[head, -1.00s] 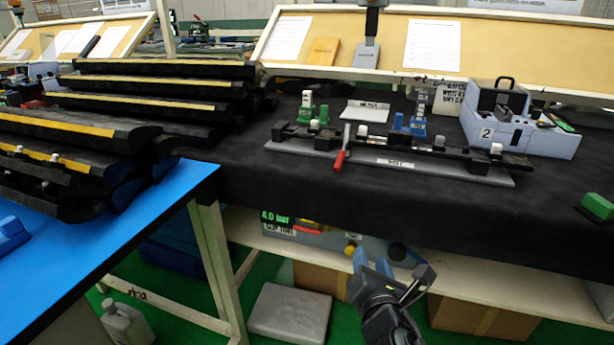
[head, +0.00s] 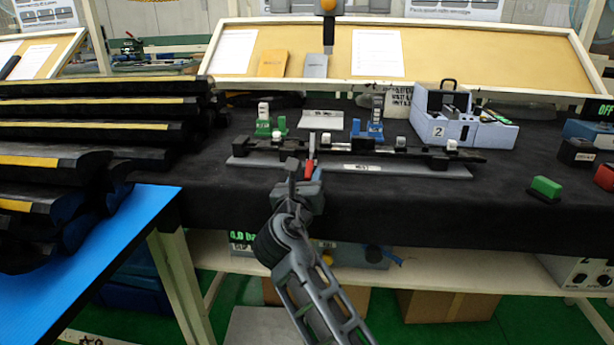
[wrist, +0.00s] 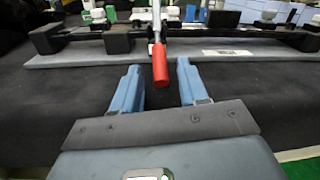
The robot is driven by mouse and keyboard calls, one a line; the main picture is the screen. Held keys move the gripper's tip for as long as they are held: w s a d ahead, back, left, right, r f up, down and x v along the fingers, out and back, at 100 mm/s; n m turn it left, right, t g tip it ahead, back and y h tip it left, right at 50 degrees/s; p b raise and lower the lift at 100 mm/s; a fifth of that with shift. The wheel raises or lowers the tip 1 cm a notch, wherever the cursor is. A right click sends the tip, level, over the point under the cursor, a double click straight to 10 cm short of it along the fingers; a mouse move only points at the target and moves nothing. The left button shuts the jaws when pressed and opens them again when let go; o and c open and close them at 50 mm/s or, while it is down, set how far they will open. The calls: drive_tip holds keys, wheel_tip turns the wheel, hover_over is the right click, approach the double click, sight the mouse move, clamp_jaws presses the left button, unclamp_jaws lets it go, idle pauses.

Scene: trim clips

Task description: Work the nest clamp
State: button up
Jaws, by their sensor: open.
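The nest clamp is a long dark fixture on a grey base plate (head: 420,170) on the black-covered bench. Its lever has a red handle (head: 309,169), partly hidden behind my gripper in the head view. In the wrist view the red handle (wrist: 160,66) hangs from a metal rod and points toward me. My gripper (wrist: 157,82) is open, with one blue finger on each side of the handle's near end and gaps on both sides. I cannot tell how deep the handle reaches between the fingers.
A blue-grey box marked 2 (head: 430,130) stands behind the fixture's right end. A green-topped block (head: 546,188) lies at right. The bench front is clear.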

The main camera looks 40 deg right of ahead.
drive_tip(key=shift+x, duration=1.1)
clamp_jaws()
